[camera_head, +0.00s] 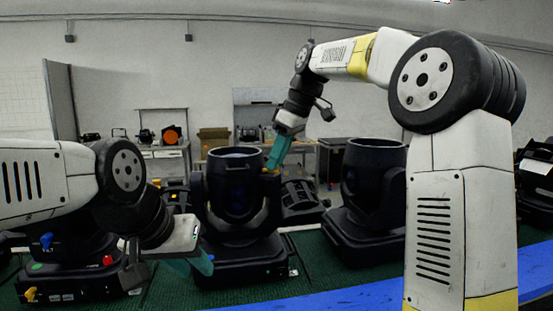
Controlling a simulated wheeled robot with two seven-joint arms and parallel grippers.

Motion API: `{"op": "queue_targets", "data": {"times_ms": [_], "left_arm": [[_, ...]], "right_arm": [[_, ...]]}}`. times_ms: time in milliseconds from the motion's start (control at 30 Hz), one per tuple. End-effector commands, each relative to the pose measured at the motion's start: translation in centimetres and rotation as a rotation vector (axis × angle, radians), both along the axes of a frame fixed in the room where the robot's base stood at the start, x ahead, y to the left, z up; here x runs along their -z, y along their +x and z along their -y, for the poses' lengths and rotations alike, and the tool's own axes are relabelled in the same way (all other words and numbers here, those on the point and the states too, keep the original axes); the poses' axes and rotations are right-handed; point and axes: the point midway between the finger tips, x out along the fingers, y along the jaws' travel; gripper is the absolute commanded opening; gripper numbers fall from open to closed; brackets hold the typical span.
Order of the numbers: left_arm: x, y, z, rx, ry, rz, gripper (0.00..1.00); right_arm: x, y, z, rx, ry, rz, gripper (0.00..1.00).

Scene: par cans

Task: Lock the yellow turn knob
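A small yellow knob (30,294) shows low at the left, on the dark base of the left fixture (75,285). Its lock position is too small to tell. My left gripper (200,262) is to the right of that fixture, in front of the middle fixture's base and well apart from the yellow knob. My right gripper (274,160) points down by the right rim of the middle par can (235,165); I cannot tell if it touches. Both have teal fingers, and their opening is not clear. My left arm hides much of the left fixture.
A blue knob (46,240) and a red part (107,260) are also on the left fixture. Another par can (372,165) stands right of the middle one. The fixtures stand on a green mat (310,255) with a blue front edge (345,299). Benches are behind.

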Motion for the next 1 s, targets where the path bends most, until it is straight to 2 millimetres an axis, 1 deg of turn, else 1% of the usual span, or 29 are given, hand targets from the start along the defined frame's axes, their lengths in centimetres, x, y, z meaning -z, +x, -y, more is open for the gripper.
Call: {"op": "queue_targets", "data": {"times_ms": [133, 200, 267, 500, 633, 767, 1000], "left_arm": [[0.0, 0.0, 0.0, 0.0, 0.0, 0.0, 0.31], [0.0, 0.0, 0.0, 0.0, 0.0, 0.0, 0.31], [0.0, 0.0, 0.0, 0.0, 0.0, 0.0, 0.31], [0.0, 0.0, 0.0, 0.0, 0.0, 0.0, 0.31], [0.0, 0.0, 0.0, 0.0, 0.0, 0.0, 0.31], [0.0, 0.0, 0.0, 0.0, 0.0, 0.0, 0.31], [0.0, 0.0, 0.0, 0.0, 0.0, 0.0, 0.31]], "right_arm": [[-0.1, 0.0, 0.0, 0.0, 0.001, 0.0, 0.3], [-0.7, 0.0, 0.2, 0.0, 0.001, 0.002, 0.3], [-1.4, -0.1, 0.5, 0.001, 0.001, 0.002, 0.3], [-5.2, -0.8, 2.0, 0.002, 0.001, 0.002, 0.3], [-6.6, -1.0, 2.5, 0.001, 0.001, 0.002, 0.3], [-7.2, -1.1, 2.8, 0.0, 0.001, 0.001, 0.3], [-7.2, -1.2, 2.8, 0.0, 0.0, 0.0, 0.3]]}}
